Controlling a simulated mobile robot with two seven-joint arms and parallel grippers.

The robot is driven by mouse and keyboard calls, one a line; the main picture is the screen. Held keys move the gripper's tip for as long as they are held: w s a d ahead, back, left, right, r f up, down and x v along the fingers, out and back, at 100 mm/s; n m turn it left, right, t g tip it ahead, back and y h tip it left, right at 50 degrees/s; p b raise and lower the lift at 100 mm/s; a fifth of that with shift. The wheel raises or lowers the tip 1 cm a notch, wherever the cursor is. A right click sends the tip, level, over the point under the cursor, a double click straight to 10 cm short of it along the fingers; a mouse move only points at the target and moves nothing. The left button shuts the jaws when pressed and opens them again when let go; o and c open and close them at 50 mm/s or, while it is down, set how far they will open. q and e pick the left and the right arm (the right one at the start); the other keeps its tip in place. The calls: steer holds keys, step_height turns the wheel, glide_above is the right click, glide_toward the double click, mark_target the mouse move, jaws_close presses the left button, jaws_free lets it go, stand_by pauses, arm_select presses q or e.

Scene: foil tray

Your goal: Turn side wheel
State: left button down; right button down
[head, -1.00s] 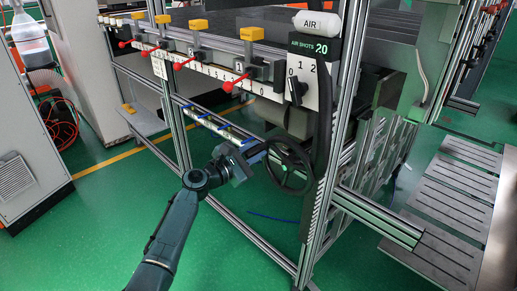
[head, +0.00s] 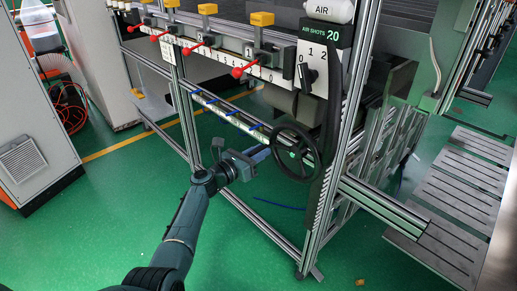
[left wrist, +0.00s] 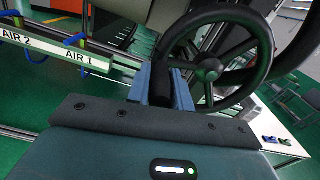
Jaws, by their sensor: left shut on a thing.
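The black side wheel (head: 294,152), a spoked handwheel, sits low on the front of the machine frame in the head view. It also shows large at upper right in the left wrist view (left wrist: 212,68). My left gripper (head: 267,153) is at the wheel's left side. In the left wrist view its blue fingers (left wrist: 161,86) are shut on a dark cylindrical handle (left wrist: 162,80) by the wheel's rim. The gripper partly hides the handle. My right gripper is in neither view.
The machine's metal frame post (head: 335,150) stands right of the wheel. Above are a 0-1-2 switch (head: 309,74) and red levers (head: 243,70). An AIR-labelled rail (left wrist: 60,56) runs left of the wheel. A grey cabinet (head: 30,130) stands far left. Green floor is open below.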

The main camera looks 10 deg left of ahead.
arm_select(q)
steer(key=shift+f, duration=0.25)
stand_by(0.3)
steer(key=c, duration=1.3)
jaws_free()
steer(key=shift+o, duration=0.2)
steer(key=shift+s, duration=0.1)
steer(key=p+v, duration=0.1)
steer(key=v, duration=1.2)
steer(key=shift+f, duration=0.1)
